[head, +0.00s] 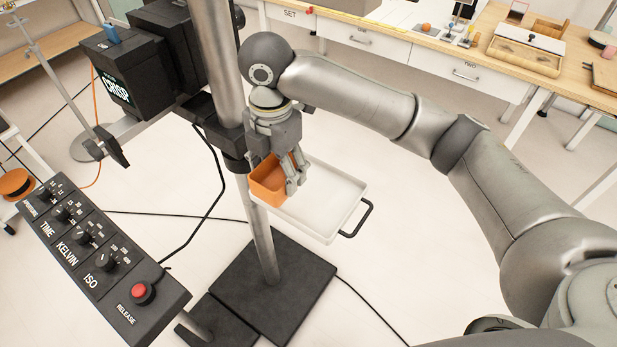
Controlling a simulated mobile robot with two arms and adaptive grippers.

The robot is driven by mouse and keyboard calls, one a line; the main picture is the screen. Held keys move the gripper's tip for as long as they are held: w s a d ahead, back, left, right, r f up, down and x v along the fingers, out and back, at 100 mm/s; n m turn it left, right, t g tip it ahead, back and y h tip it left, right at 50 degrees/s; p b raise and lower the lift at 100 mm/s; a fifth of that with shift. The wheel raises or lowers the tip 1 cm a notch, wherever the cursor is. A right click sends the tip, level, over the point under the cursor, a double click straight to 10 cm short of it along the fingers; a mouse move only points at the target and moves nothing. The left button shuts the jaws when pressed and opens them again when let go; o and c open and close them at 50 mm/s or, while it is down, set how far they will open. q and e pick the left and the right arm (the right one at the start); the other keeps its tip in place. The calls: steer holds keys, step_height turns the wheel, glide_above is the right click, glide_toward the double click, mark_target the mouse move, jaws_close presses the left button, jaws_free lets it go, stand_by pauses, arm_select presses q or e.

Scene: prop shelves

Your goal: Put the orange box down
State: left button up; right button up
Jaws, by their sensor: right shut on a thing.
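An orange box (266,183) with an open top is in the middle of the head view, by the upright metal pole. My right gripper (291,183) is shut on the orange box, with its fingers at the box's right side. A white tray (325,193) with a raised rim and a dark handle lies behind and below the box in the picture. Whether the box touches the tray is hard to tell. My left gripper is not in view.
A metal pole (261,240) on a black base plate (290,285) stands beside the tray. A black control panel (95,245) with knobs and a red button is at the lower left. A wooden-topped table (480,35) with drawers spans the upper right. Cables cross the pale floor.

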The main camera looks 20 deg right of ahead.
steer(key=d, duration=0.1)
steer(key=w+d+f, duration=0.1)
steer(key=d+f, duration=0.1)
steer(key=d, duration=0.1)
steer(key=shift+w+f+p, duration=0.25)
steer(key=shift+w+p, duration=0.05)
steer(key=shift+p, duration=0.05)
steer(key=d+f, duration=0.1)
steer(key=w+d+f, duration=0.1)
steer(key=f, duration=0.1)
steer(key=shift+w+f+p, duration=0.15)
steer(key=shift+p, duration=0.15)
steer(key=f, duration=0.1)
steer(key=d+f+p, duration=0.1)
steer(key=f, duration=0.2)
steer(key=shift+w+d+f+p, duration=0.15)
steer(key=shift+w+d+p, duration=0.05)
steer(key=shift+w+p, duration=0.1)
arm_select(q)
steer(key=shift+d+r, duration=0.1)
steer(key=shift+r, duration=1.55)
arm_select(e)
steer(key=shift+a+f, duration=0.15)
steer(key=o, duration=1)
steer(key=shift+f, duration=0.1)
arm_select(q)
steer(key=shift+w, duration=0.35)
